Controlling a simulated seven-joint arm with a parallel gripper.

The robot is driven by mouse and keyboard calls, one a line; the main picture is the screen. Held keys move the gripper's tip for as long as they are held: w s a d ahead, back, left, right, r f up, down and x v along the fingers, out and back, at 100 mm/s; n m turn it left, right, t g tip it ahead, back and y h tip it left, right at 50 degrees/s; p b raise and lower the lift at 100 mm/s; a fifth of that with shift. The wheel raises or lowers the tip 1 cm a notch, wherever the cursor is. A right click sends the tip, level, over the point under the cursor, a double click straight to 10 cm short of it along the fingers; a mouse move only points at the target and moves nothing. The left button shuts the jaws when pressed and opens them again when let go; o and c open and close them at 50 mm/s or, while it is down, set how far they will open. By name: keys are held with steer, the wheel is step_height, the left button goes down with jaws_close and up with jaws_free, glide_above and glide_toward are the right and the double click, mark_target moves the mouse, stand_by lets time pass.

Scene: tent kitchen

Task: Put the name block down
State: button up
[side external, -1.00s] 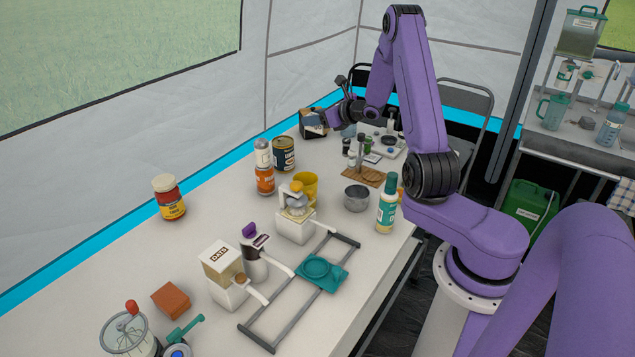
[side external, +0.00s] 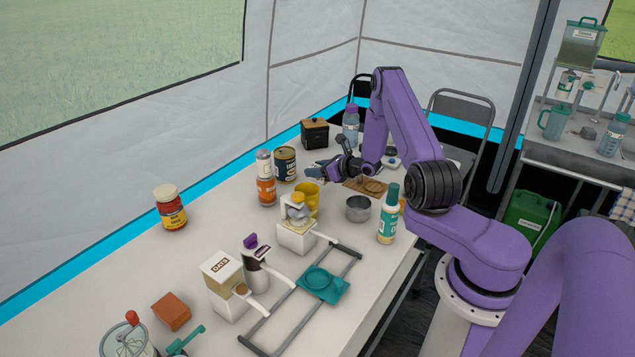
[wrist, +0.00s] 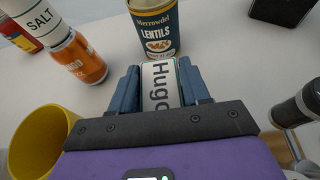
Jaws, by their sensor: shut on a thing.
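The name block (wrist: 158,88) is a pale block with "Hugo" in dark letters, seen upright between my fingers in the wrist view. My gripper (wrist: 160,84) is shut on it, with a blue finger on each side. In the side view my gripper (side external: 316,170) is low over the table, just right of the lentils can (side external: 286,163). The can also stands just beyond the block in the wrist view (wrist: 158,30). The block is too small to make out in the side view. I cannot tell whether its underside touches the table.
A yellow cup (wrist: 42,140), an orange can (wrist: 80,60) and a salt shaker (wrist: 32,16) stand left in the wrist view. A black box (side external: 314,134) stands behind my gripper. A wooden board (side external: 366,186) and metal pot (side external: 358,208) are to the right.

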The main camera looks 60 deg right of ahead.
mark_target(317, 180)
steer(key=shift+f, duration=2.2)
steer(key=shift+f, duration=0.15)
steer(key=o, duration=1.1)
steer(key=v, duration=1.2)
steer(key=shift+r, duration=0.2)
